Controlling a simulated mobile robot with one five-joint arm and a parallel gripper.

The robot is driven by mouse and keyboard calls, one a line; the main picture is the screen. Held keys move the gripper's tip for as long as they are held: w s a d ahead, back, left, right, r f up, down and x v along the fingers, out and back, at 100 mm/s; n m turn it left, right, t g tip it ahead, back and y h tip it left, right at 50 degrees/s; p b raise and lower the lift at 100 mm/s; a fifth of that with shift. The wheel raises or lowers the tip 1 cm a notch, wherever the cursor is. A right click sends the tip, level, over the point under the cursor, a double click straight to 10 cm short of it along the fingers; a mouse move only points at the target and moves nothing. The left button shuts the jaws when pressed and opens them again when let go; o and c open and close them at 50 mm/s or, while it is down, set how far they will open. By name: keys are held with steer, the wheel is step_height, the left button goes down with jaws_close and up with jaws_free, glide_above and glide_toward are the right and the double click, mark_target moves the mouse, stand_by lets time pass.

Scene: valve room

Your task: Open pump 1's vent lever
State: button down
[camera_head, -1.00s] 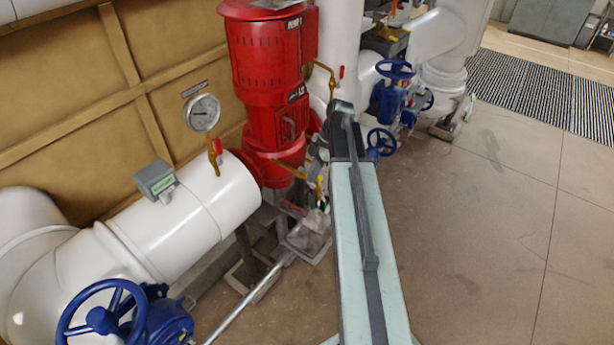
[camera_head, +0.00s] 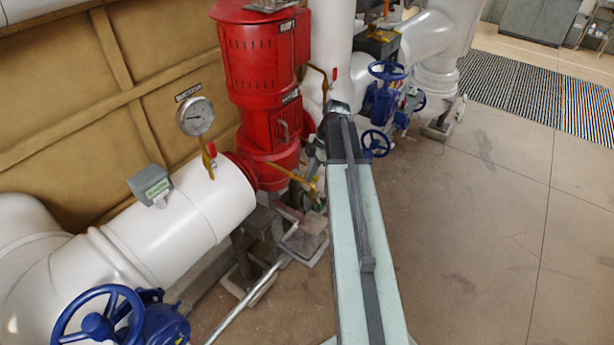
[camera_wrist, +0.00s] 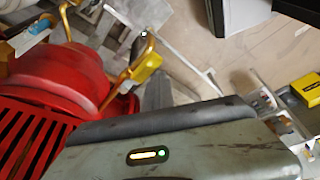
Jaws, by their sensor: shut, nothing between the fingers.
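The red pump (camera_head: 262,75) stands upright left of my arm in the head view. Its labels are too small to read for certain. A thin yellow pipe (camera_head: 285,172) with a small yellow fitting runs from its lower part towards my gripper. In the wrist view, a yellow pipe with a yellow lever-like piece (camera_wrist: 145,68) stands beside the red pump body (camera_wrist: 62,75). I cannot tell for sure which piece is the vent lever. My gripper (camera_head: 316,152) is shut and empty beside the pump's lower right side, partly hidden behind my arm. I cannot make out contact with the yellow piece.
A white pipe (camera_head: 180,225) carries a gauge (camera_head: 195,116) and a small red-handled cock (camera_head: 212,151). A blue handwheel (camera_head: 98,318) stands at front left. Blue valves (camera_head: 385,95) stand behind my arm. The floor (camera_head: 470,230) at right is clear.

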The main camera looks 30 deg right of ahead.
steer(key=shift+d, duration=0.2)
steer(key=s+a, duration=0.2)
steer(key=a, duration=0.2)
steer(key=w+p+v, duration=0.2)
steer(key=p+v, duration=0.7)
steer(key=shift+w+r, duration=0.15)
steer(key=shift+r, duration=0.3)
